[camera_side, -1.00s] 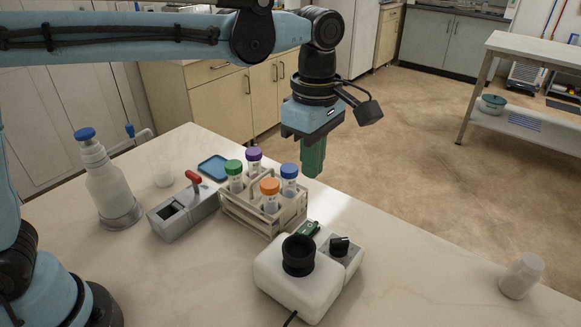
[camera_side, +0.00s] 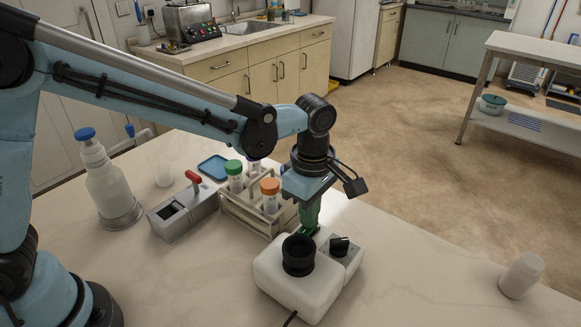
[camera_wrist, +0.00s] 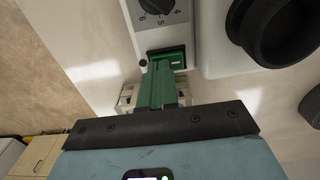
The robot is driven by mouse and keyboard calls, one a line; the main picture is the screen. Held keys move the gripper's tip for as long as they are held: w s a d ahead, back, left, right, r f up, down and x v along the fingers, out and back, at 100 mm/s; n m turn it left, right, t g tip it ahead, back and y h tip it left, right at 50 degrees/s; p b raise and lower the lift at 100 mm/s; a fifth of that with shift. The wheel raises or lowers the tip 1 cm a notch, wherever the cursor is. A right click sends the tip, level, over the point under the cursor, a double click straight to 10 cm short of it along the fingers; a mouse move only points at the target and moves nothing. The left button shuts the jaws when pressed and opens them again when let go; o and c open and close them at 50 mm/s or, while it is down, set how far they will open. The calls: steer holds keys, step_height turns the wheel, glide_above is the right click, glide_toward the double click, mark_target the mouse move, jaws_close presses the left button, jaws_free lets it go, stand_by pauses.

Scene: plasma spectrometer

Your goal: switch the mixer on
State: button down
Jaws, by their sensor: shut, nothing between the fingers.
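The mixer (camera_side: 297,292) is a white unit with a black cup (camera_side: 298,256) on top and a black dial (camera_side: 339,246) on its side box. In the wrist view, its green rocker switch (camera_wrist: 172,56) sits in a dark frame below the numbered dial (camera_wrist: 160,10). My gripper (camera_side: 305,228) is shut and empty, with its green fingers pointing down at the switch end of the box. In the wrist view the fingertips (camera_wrist: 158,68) overlap the switch's near left part and hide some of it. I cannot tell whether they touch it.
A rack (camera_side: 246,217) with capped tubes stands close behind my gripper; the orange-capped tube (camera_side: 269,197) is nearest. A grey device with a red lever (camera_side: 185,215), a bottle (camera_side: 107,187) and a blue tray (camera_side: 213,167) are left. The table right of the mixer is clear up to a white container (camera_side: 521,276).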

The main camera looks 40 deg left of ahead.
mark_target(304, 229)
steer(key=shift+w+f, duration=0.1)
steer(key=shift+f, duration=0.15)
stand_by(0.4)
steer(key=shift+s+r, duration=0.2)
steer(key=shift+s, duration=0.65)
steer(key=shift+r, duration=0.15)
step_height(304, 229, up, 14)
stand_by(0.4)
